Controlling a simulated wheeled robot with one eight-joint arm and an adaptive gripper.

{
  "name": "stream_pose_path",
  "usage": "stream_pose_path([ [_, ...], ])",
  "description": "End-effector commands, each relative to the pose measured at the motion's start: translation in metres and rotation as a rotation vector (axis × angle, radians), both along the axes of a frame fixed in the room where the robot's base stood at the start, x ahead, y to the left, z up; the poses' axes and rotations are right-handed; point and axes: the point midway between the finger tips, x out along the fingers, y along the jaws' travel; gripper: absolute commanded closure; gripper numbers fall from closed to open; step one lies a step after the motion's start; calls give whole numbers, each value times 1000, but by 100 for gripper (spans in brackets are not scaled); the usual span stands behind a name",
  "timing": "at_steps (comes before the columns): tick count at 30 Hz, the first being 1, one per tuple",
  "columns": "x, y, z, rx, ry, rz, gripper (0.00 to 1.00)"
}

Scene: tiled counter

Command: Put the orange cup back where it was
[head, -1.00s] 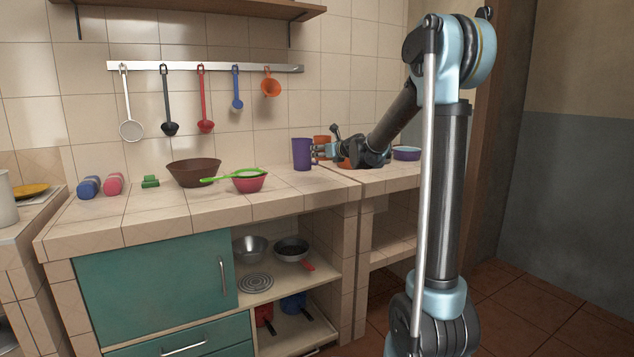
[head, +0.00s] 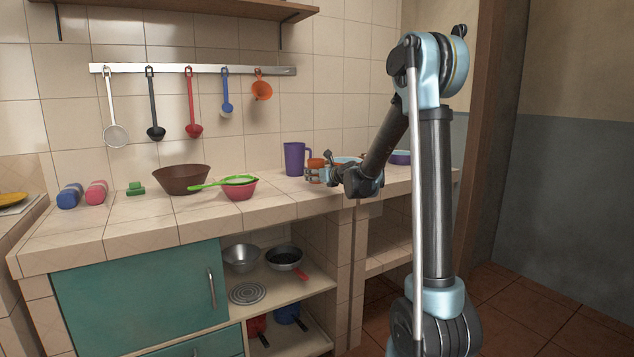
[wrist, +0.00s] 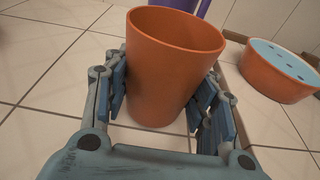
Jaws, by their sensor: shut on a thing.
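The orange cup (wrist: 172,68) is upright in the wrist view, between the two fingers of my gripper (wrist: 165,98). The fingers press on both its sides, and its wide open rim faces up. In the head view the cup (head: 316,163) shows small at the right part of the counter, partly hidden by my gripper (head: 313,174). The cup's base is low over the tiles; I cannot tell whether it touches them.
A purple mug (head: 295,159) stands just left of the cup. An orange bowl with a light blue inside (wrist: 275,70) is to its right. A red bowl (head: 238,191) with a green strainer (head: 222,183) and a brown bowl (head: 181,179) stand further left. Tiles near the cup are bare.

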Motion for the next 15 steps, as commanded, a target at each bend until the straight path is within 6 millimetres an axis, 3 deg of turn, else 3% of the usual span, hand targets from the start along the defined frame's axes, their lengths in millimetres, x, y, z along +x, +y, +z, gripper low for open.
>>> stream_pose_path([
  [5, 0, 0, -16, 0, 0, 0, 84],
  [15, 0, 0, -19, 0, 0, 0, 84],
])
